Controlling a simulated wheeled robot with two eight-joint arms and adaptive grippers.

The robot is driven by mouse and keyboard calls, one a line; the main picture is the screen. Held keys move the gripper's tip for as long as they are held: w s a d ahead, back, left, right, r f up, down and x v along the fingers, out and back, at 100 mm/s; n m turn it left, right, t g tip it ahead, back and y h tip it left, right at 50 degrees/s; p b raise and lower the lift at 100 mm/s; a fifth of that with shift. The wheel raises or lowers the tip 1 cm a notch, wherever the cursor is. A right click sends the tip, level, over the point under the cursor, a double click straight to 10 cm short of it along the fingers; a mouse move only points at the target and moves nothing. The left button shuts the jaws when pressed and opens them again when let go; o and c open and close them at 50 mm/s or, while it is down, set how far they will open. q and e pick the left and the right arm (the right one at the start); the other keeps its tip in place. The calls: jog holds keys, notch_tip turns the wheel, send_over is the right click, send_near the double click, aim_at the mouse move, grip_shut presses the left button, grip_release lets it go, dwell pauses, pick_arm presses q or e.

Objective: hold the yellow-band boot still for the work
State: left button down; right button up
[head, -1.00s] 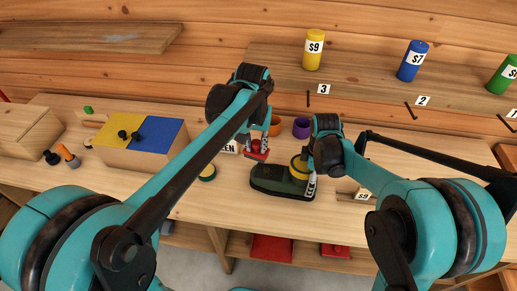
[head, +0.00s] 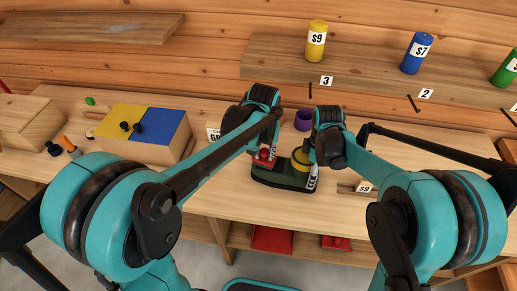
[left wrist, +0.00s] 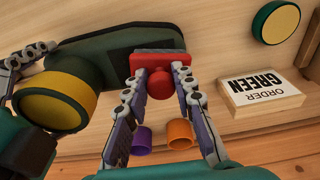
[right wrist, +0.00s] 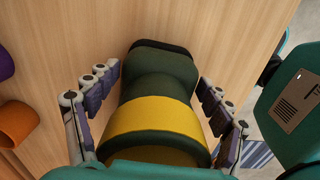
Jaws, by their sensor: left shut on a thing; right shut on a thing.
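My right gripper (right wrist: 150,90) is shut on the shaft, one finger on each side. My left gripper (left wrist: 160,85) is shut on the round knob of a red block (left wrist: 158,62). The block is at the boot's toe (left wrist: 80,60) and appears to touch it; the exact contact is hidden. In the head view the red block (head: 264,157) shows over the toe.
A purple cup (head: 303,120) and an orange cup (left wrist: 181,135) stand behind. A yellow-and-blue-topped box (head: 140,135) stands left.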

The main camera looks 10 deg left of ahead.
pick_arm(q)
jog(key=shift+d, duration=0.55)
pick_arm(e)
jog(key=shift+f, duration=0.2)
pick_arm(q)
jog(key=a, duration=0.3)
jog(key=shift+a+f, duration=0.15)
notch_tip(320, 180, up, 8)
jog(key=shift+r, duration=0.2)
pick_arm(e)
jog(key=o, duration=1.4)
jog(key=shift+o, duration=0.7)
jog(key=shift+w, duration=0.1)
pick_arm(q)
jog(key=shift+w+f, duration=0.1)
jog(key=shift+w, duration=0.05)
pick_arm(e)
jog(key=shift+r, duration=0.1)
notch_tip(320, 180, up, 12)
jog(key=shift+f, duration=0.1)
